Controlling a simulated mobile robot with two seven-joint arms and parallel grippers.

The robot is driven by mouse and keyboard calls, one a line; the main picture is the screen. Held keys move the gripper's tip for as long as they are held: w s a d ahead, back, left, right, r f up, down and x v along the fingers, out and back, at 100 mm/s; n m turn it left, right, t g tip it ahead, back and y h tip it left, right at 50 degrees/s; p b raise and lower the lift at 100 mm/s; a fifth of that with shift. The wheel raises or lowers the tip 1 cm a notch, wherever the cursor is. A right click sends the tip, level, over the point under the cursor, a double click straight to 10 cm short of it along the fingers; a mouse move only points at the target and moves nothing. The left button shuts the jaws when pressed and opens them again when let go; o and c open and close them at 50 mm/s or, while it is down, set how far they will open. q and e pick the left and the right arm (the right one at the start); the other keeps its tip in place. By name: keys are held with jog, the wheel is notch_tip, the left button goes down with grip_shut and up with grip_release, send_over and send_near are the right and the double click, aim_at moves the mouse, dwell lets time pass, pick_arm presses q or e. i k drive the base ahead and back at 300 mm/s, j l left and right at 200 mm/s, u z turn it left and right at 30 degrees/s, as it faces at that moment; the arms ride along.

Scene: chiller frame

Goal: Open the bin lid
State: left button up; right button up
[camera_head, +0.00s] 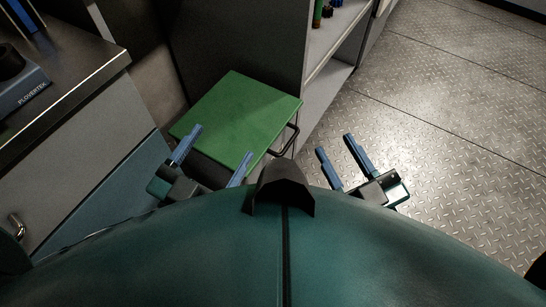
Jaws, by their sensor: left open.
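The bin has a flat green lid (240,108), which lies shut on top of its dark body. A black bar handle (291,140) sticks out at the bin's right side. My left gripper (222,143) is open, its two blue fingers spread wide at the near edge of the lid and overlapping it in the picture. I cannot tell whether they touch it. My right gripper (334,144) is open and empty, to the right of the bin and handle, over the floor. The near part of the bin is partly hidden by my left gripper and my own body.
A counter (85,85) with a drawer cabinet and a dark device (22,85) stands at the left. A shelf unit (335,35) holding small bottles stands behind the bin to the right. The metal-plate floor (450,110) at the right is clear.

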aim_at(241, 114)
jog(key=l+u, duration=0.1)
jog(key=u, duration=0.3)
jog(key=l+u, duration=0.15)
jog(key=u, duration=0.3)
jog(key=l+u, duration=0.15)
jog(key=u, duration=0.25)
jog(key=k+l+u, duration=0.2)
jog(key=l, duration=0.15)
jog(key=l+u, duration=0.25)
jog(key=k+l+u, duration=0.2)
jog(key=l, duration=0.2)
jog(key=k+l, duration=0.1)
jog(key=l, duration=0.2)
jog(key=k+l, duration=0.15)
jog(key=l, duration=0.15)
jog(key=k+l+u, duration=0.1)
jog(key=l, duration=0.2)
jog(key=i+l, duration=0.3)
jog(key=l, duration=0.2)
